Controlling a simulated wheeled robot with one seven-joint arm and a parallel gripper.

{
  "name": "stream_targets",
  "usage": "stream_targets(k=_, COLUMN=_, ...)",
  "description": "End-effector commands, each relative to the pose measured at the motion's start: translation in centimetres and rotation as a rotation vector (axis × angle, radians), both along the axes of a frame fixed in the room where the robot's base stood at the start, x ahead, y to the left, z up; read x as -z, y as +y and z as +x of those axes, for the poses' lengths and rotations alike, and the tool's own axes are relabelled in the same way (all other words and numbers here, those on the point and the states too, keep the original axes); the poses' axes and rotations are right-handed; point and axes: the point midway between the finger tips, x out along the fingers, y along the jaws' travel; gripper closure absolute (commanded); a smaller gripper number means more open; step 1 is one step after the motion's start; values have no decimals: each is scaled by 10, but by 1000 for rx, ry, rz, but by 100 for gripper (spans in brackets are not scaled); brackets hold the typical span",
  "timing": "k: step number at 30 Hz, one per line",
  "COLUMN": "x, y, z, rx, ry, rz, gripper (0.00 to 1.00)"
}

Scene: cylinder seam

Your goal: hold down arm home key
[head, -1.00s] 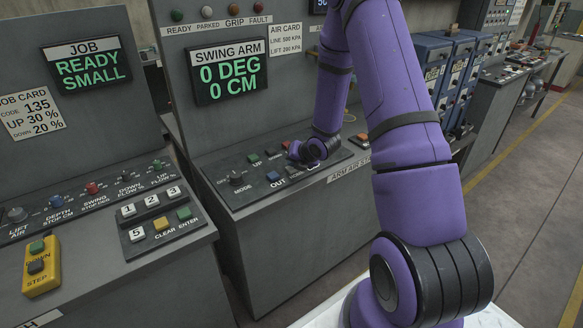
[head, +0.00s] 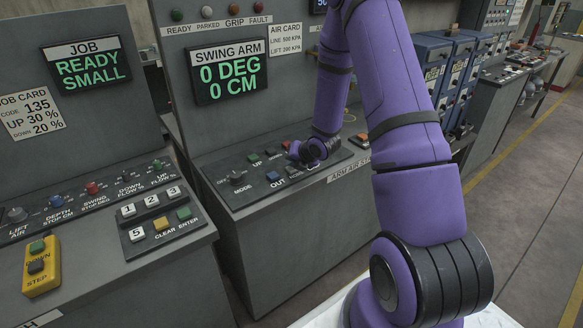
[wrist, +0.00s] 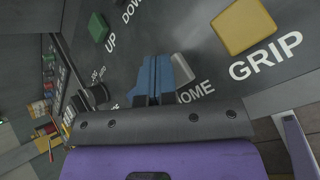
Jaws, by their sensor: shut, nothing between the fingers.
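The swing arm panel (head: 232,191) carries several keys and a mode knob. In the wrist view, a pale grey key (wrist: 183,66) sits beside the HOME label (wrist: 195,92). My gripper (wrist: 153,76) is shut, its blue fingers together and empty. The fingertips are at the home key and hide part of it; I cannot tell whether they press it. In the head view, my wrist covers this part of the panel. The swing arm display (head: 229,72) reads 0 DEG and 0 CM.
A yellow GRIP key (wrist: 243,25) and a green UP key (wrist: 98,28) lie near my fingers in the wrist view. A blue OUT key (head: 273,177) is left of my wrist. The job display (head: 87,66) reads READY SMALL. A yellow pendant (head: 42,266) is at front left.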

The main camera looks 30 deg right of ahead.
Motion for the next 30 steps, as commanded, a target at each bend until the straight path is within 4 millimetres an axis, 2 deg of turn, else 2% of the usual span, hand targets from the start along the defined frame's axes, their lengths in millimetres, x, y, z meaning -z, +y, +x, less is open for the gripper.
stream_targets(k=22, x=0, y=0, z=0, rx=0, ry=0, rz=0, gripper=100)
stream_targets(k=30, x=-10, y=0, z=0, rx=-1, ry=0, rz=-1, gripper=100)
